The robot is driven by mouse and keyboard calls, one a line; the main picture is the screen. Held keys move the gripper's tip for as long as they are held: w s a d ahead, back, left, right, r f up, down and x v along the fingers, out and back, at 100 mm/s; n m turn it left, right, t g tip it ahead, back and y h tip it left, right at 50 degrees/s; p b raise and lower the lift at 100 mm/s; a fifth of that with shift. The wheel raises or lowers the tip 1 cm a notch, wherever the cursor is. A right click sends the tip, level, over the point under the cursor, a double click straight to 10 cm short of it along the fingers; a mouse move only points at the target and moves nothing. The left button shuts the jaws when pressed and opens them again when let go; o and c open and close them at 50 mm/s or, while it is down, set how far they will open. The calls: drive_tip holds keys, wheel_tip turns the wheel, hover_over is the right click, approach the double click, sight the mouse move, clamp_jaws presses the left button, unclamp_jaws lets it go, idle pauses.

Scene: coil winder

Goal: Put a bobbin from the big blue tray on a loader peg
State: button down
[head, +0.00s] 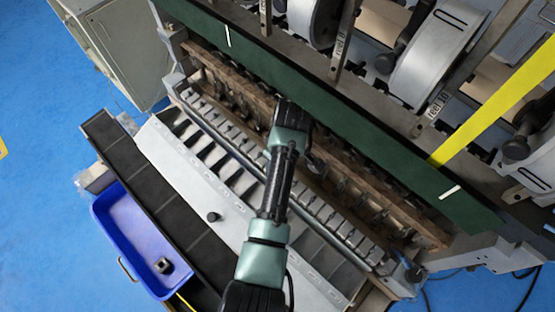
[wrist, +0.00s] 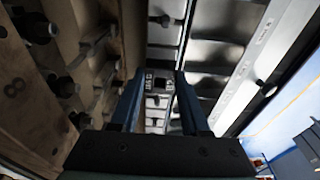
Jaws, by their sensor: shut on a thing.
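The big blue tray (head: 125,240) lies at the lower left in the head view. One small dark bobbin (head: 163,265) shows inside it. In the wrist view the two fingers of my gripper (wrist: 158,88) are shut on a small dark bobbin (wrist: 160,81), with little of it visible. In the head view my arm reaches over the machine and hides the fingertips and the held bobbin. The loader is a wooden rail (head: 352,188) with a row of dark pegs. In the wrist view its pegs (wrist: 66,87) stick out on the left, apart from the bobbin.
A dark green beam (head: 390,135) runs behind the loader, with large reels (head: 435,60) beyond. A yellow strip (head: 495,100) hangs at the right.

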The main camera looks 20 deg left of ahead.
drive_tip(key=shift+f, duration=0.3)
drive_tip(key=shift+c, duration=1.5)
unclamp_jaws()
